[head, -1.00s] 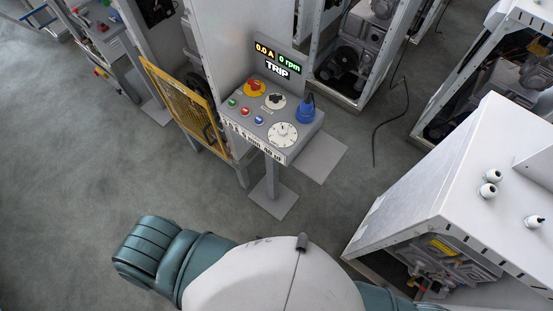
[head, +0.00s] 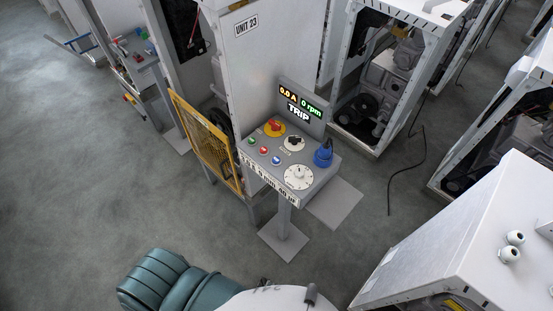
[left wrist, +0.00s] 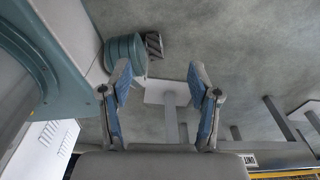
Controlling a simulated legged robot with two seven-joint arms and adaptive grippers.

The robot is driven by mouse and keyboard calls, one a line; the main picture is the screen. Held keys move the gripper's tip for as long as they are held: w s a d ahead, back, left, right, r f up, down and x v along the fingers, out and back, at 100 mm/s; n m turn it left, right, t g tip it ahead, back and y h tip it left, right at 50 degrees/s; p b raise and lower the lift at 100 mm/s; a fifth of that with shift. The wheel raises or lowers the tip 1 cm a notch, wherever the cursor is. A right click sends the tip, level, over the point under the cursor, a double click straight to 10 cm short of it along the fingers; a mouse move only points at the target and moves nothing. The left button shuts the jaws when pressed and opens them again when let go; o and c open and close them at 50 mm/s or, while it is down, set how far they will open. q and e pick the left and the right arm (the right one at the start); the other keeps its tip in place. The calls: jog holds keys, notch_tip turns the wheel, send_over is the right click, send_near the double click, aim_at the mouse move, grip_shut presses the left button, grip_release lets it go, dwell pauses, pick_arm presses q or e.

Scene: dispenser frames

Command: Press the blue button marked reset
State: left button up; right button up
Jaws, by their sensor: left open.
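The blue button (head: 276,160) is the nearest of three small buttons in a row on the sloped grey control panel (head: 318,168). A green button (head: 251,140) and a red button (head: 263,149) sit farther up the row. The lettering beside the buttons is too small to read. The display above shows 0.0 A, 0 rpm and TRIP (head: 298,113). My left gripper (left wrist: 159,72) is open and empty in the left wrist view, above the floor and apart from the panel. It does not show in the head view, nor does my right gripper.
The panel also holds a red-and-yellow switch (head: 274,128), a black selector (head: 294,143), a blue plug (head: 323,155) and a white dial (head: 298,177). A yellow mesh guard (head: 205,142) stands left of it. A white cabinet (head: 465,240) is at right. Floor in front is clear.

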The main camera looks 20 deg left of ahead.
pick_arm(q)
grip_shut()
jog(key=shift+a, duration=0.1)
dwell(1.1)
